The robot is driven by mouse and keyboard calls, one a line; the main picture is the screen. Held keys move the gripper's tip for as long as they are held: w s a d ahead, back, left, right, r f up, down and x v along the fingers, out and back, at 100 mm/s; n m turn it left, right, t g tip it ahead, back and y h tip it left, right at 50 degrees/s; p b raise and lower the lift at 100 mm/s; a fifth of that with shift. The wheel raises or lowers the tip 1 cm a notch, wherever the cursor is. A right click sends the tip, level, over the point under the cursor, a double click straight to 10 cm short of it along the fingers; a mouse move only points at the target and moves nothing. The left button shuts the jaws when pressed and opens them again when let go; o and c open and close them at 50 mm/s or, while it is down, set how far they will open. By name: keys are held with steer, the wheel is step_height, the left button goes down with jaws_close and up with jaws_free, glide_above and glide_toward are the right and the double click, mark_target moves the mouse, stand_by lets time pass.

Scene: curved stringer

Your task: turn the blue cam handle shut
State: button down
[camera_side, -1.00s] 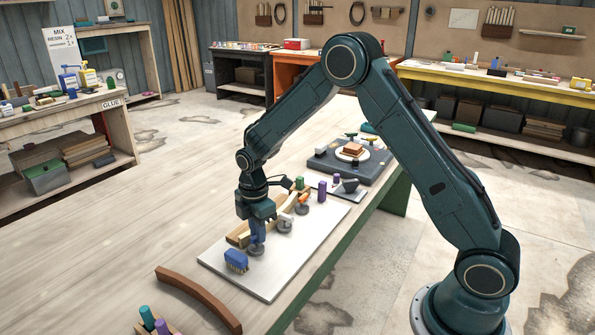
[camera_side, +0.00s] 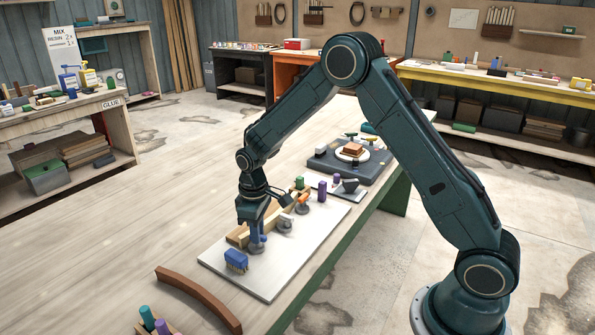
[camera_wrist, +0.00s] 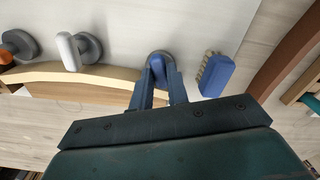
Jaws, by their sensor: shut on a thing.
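The blue cam handle (camera_wrist: 158,66) stands on its round grey base (camera_side: 257,249) on the white board (camera_side: 290,268), close to the curved wooden form. It also shows in the side view (camera_side: 263,239), partly hidden by my gripper. My gripper (camera_side: 254,240) points down over it, and in the wrist view my gripper (camera_wrist: 160,84) has its two fingers around the handle, shut on it. The curved wooden form (camera_side: 238,237) lies beside the cam. Whether the cam presses on the wood cannot be told.
A white cam (camera_side: 284,221) and an orange cam (camera_side: 302,201) stand further along the form. A blue brush (camera_side: 236,261) lies close to the blue cam. A brown curved strip (camera_side: 198,298) lies at the front. The left part of the table is clear.

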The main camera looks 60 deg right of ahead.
steer(key=m, duration=0.4)
steer(key=shift+r, duration=0.1)
stand_by(0.4)
steer(key=c, duration=1.6)
jaws_free()
steer(key=shift+c, duration=0.2)
step_height(320, 180, up, 14)
